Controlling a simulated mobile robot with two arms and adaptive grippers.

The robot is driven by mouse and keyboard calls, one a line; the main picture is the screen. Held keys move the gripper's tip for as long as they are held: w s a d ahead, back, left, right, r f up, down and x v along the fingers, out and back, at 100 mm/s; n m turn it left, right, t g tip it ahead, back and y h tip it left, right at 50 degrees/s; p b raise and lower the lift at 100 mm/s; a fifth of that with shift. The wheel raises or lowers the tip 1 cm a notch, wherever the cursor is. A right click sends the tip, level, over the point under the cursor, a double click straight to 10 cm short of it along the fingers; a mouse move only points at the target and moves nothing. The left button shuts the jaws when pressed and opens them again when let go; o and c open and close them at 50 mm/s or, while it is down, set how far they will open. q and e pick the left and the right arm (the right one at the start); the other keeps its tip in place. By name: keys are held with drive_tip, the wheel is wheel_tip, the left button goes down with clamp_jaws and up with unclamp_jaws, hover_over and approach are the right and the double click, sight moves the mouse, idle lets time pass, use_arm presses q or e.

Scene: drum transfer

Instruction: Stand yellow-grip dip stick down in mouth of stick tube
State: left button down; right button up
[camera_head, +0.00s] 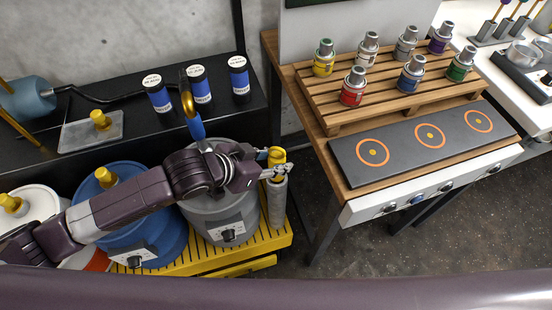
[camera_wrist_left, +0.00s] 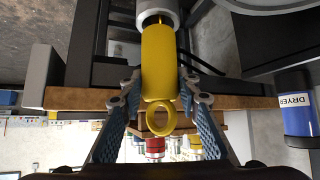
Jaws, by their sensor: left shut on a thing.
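My left gripper (camera_head: 276,171) is shut on the yellow-grip dip stick (camera_head: 276,155), beside the front right of the grey drum. In the left wrist view the yellow grip (camera_wrist_left: 160,60) with its ring end lies between the two blue fingers (camera_wrist_left: 153,112). The grey stick tube (camera_head: 277,203) stands upright directly below the gripper, by the grey drum. In the left wrist view the tube's mouth (camera_wrist_left: 153,20) is close to the far end of the grip, in line with it. The stick's lower end is hidden, apparently inside the tube. My right gripper is not in view.
The grey drum (camera_head: 222,212) and blue drum (camera_head: 128,225) stand on a yellow pallet (camera_head: 268,240). A wooden bench (camera_head: 315,117) with a can rack (camera_head: 395,92) and dark ringed mat (camera_head: 350,165) is close on the right. Labelled canisters (camera_head: 197,85) stand behind the arm.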

use_arm(q)
drive_tip(key=shift+f, duration=0.6)
idle(0.4)
drive_tip(key=c, duration=1.4)
unclamp_jaws()
drive_tip(key=shift+o, duration=0.2)
drive_tip(key=shift+f, duration=0.1)
drive_tip(key=v, duration=1.2)
drive_tip(key=shift+s+d, duration=0.1)
